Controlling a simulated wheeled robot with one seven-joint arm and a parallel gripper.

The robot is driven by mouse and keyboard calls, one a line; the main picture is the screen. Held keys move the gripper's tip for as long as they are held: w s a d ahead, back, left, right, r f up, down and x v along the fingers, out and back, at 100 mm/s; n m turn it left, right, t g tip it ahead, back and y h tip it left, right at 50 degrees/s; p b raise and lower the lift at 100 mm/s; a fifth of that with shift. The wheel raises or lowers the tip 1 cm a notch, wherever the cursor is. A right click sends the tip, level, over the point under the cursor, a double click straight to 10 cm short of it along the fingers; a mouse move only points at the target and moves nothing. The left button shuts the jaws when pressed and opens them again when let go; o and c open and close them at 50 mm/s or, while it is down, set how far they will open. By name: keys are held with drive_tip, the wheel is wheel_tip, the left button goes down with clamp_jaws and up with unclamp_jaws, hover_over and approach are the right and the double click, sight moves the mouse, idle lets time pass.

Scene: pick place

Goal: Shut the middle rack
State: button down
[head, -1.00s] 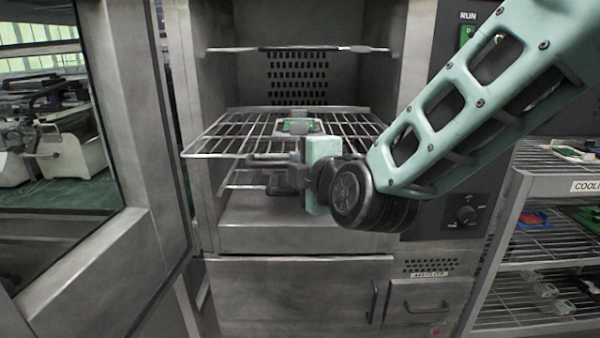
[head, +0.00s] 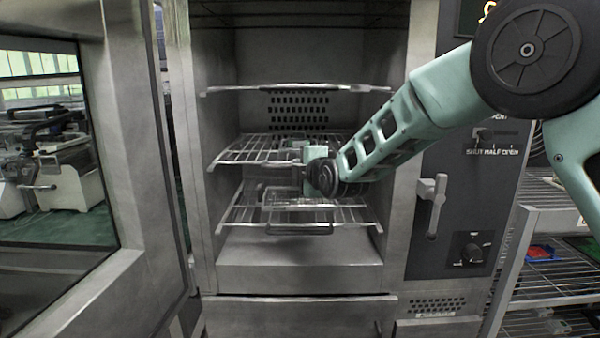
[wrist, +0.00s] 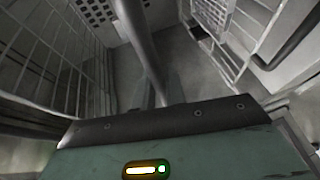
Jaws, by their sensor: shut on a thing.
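The middle rack (head: 245,150) is a wire shelf inside the open steel oven chamber. Its front edge lies near the chamber mouth, and its right part is hidden by my arm. My gripper (head: 280,192) is at the front of this rack, just below its level. In the wrist view my gripper (wrist: 160,92) is shut on a grey bar (wrist: 143,45), which appears to be the rack's handle.
An upper rack (head: 300,88) sits above and a lower rack (head: 345,214) below. The oven door (head: 75,285) stands open at left. A control panel with a lever handle (head: 432,205) is at right, beside a shelf cart (head: 535,212).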

drive_tip(key=shift+w+d, duration=0.15)
drive_tip(key=shift+w, duration=0.4)
drive_tip(key=c, duration=1.5)
unclamp_jaws()
drive_tip(key=shift+w, duration=0.2)
drive_tip(key=shift+o, duration=0.2)
drive_tip(key=shift+s, duration=0.1)
drive_tip(key=shift+s+r, duration=0.1)
drive_tip(key=shift+s, duration=0.35)
drive_tip(key=b+v, duration=0.1)
drive_tip(key=v, duration=1.5)
drive_tip(key=shift+s+d+b, duration=0.2)
drive_tip(key=shift+b, duration=0.1)
